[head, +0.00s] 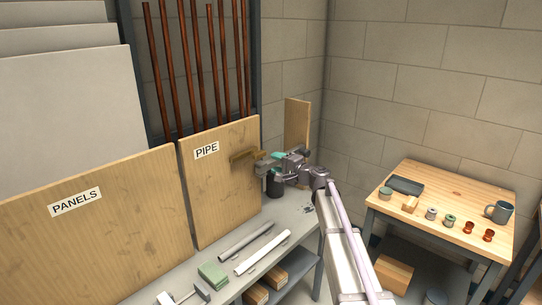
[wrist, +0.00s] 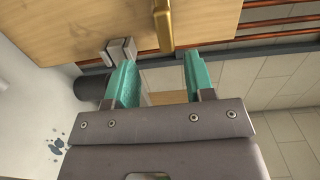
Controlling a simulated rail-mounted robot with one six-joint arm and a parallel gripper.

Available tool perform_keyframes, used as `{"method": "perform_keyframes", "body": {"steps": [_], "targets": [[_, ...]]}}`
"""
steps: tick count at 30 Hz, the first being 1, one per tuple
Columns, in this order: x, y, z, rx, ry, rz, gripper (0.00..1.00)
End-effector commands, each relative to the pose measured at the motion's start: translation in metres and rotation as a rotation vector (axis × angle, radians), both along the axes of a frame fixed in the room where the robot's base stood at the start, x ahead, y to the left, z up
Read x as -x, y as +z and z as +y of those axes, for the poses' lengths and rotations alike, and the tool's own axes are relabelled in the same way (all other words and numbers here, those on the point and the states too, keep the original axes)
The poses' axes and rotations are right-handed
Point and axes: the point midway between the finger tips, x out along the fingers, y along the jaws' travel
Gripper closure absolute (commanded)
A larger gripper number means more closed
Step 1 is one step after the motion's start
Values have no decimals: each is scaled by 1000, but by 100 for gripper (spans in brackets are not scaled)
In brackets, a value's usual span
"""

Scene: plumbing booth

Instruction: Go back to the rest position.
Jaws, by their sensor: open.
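My gripper (head: 268,160) is at the end of my outstretched arm, by the right edge of the wooden PIPE door (head: 215,185). In the wrist view its two teal fingers (wrist: 160,58) are spread with nothing between them. A brass handle (wrist: 164,25) on the door lies just beyond the fingertips. The handle (head: 243,156) also shows in the head view, left of the gripper. I cannot tell whether a finger touches it.
A dark cylinder (head: 273,187) stands on the grey bench (head: 290,218) just below the gripper. Pipes and a green block (head: 213,275) lie on the bench. A wooden table (head: 455,190) with a mug (head: 498,212) and small fittings stands at the right.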

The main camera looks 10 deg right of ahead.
Motion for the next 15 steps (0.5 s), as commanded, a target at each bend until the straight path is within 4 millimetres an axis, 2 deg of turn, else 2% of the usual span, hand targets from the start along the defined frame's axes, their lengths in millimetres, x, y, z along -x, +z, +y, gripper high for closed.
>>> {"method": "perform_keyframes", "body": {"steps": [2,5,7,8,9,11,12,15], "targets": [[22,-17,9,120,77,18,51],[88,-58,20,386,224,83,51],[149,-92,21,608,340,165,51],[177,-106,18,704,387,208,51],[213,-123,11,828,445,269,51],[267,-143,-5,1006,518,369,51],[300,-152,-16,1111,556,434,51],[367,-163,-42,1321,614,573,51]]}}
